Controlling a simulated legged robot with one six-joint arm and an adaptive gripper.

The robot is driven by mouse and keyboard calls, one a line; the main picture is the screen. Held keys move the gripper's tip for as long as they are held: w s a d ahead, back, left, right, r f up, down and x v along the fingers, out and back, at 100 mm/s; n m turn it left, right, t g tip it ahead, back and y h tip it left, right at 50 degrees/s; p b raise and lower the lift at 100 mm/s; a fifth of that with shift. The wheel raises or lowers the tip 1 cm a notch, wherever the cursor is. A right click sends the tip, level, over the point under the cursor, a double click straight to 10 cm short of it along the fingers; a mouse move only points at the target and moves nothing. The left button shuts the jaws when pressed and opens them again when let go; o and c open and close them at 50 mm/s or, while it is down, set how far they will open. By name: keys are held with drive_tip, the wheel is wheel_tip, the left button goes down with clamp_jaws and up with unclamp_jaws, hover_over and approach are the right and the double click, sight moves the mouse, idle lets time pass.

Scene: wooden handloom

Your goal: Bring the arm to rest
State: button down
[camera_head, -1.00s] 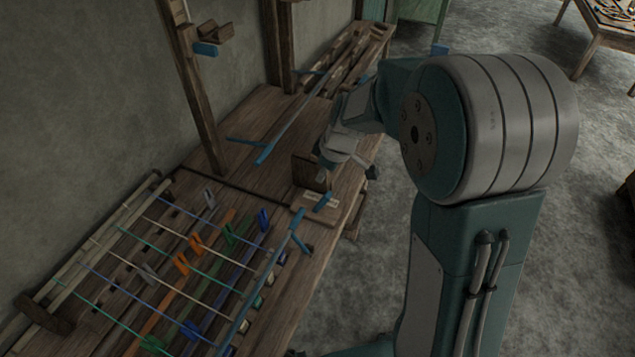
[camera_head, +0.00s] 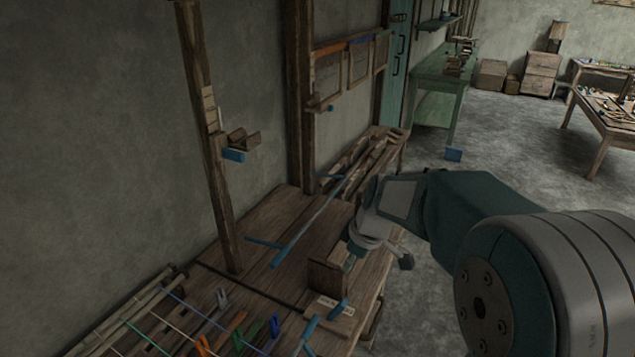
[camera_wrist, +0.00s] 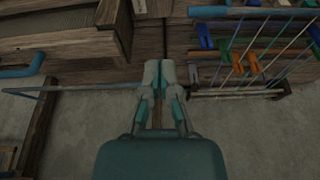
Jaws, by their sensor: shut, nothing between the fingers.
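My gripper (camera_wrist: 158,75) is shut and empty in the wrist view, its two pale fingertips together in front of the wooden bench. In the head view my arm reaches in from the right, and its wrist end (camera_head: 368,238) is above the right edge of the wooden bench (camera_head: 285,225). It is beside a small wooden box (camera_head: 327,273) on that bench. The fingertips are hard to make out in the head view. From that view I cannot tell whether the gripper touches the box.
Stretched coloured threads with clips (camera_head: 240,330) lie at the lower left; they also show in the wrist view (camera_wrist: 255,50). A blue-handled rod (camera_head: 305,228) lies on the bench. A wooden post (camera_head: 212,150) stands at the left. The grey floor (camera_head: 510,150) at right is open.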

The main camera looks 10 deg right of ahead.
drive_tip(key=s+d+r+m+t+h, duration=0.1)
drive_tip(key=s+r+m, duration=0.1)
drive_tip(key=s, duration=0.5)
drive_tip(key=s+d+r+m+t+h, duration=0.1)
drive_tip(key=s+r+m, duration=0.2)
drive_tip(key=s+m, duration=0.2)
drive_tip(key=s+d+r+m+t, duration=0.1)
drive_tip(key=s+r+m, duration=0.2)
drive_tip(key=s, duration=0.7)
drive_tip(key=shift+s+r+m+t+h, duration=0.15)
drive_tip(key=shift+r+m+t+h, duration=0.1)
drive_tip(key=shift+m+t+h, duration=0.2)
